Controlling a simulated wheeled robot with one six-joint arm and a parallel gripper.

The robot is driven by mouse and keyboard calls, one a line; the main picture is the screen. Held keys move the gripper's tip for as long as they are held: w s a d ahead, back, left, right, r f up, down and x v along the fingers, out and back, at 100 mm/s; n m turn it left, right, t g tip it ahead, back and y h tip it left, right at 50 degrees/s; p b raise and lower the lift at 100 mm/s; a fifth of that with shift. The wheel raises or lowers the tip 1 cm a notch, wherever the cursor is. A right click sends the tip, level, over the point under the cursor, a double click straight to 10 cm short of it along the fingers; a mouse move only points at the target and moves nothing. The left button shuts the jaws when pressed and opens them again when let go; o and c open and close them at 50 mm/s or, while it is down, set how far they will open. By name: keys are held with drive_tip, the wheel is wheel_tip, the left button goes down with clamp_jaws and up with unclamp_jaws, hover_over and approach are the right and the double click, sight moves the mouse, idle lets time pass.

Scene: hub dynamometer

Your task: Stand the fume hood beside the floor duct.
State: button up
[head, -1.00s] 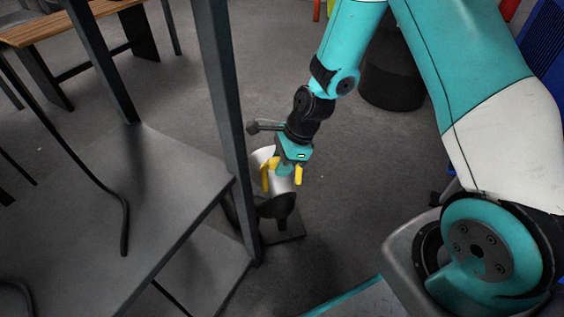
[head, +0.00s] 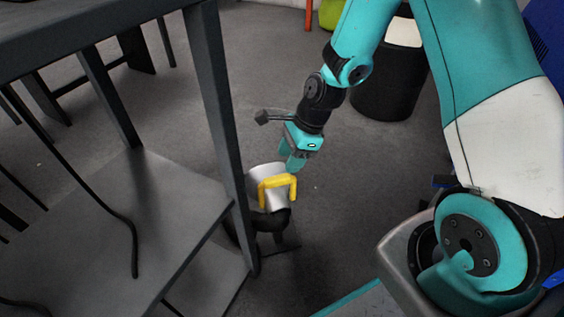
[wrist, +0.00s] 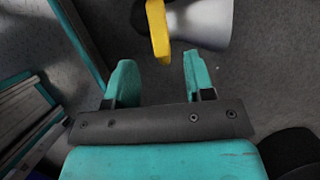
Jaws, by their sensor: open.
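The fume hood, a silver flared cone (head: 264,173) with a yellow handle (head: 279,183), stands roughly upright on the floor beside a dark table leg. A black curved piece (head: 268,218) on a flat dark plate (head: 284,246) is below it; I cannot tell whether this is the floor duct, or whether they touch. My gripper (head: 292,160) is open and empty, just above and behind the handle. In the wrist view, the handle (wrist: 158,32) and silver cone (wrist: 205,20) lie beyond the spread teal fingertips (wrist: 157,70), apart from them.
A grey table or shelf frame (head: 150,200) fills the left, its leg close beside the hood. A black bin (head: 388,85) stands behind my arm at the back. Bare grey floor (head: 350,180) is free to the right of the hood.

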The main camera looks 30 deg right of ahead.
drive_tip(key=shift+p+v, duration=0.4)
drive_tip(key=shift+v, duration=0.8)
drive_tip(key=s+a+r+n, duration=0.4)
drive_tip(key=r+n, duration=0.3)
drive_tip(key=s+a+r+n, duration=0.35)
drive_tip(key=r+n, duration=0.25)
drive_tip(key=r, duration=0.2)
drive_tip(key=s+a+r+n, duration=0.2)
drive_tip(key=s+r+n, duration=0.5)
drive_tip(key=s+n, duration=0.5)
drive_tip(key=shift+s+a+n+g, duration=0.25)
drive_tip(key=shift+a+n+g, duration=0.15)
drive_tip(key=shift+n, duration=0.6)
drive_tip(key=shift+r, duration=0.15)
wheel_tip(320, 180, up, 42)
drive_tip(key=p, duration=4.2)
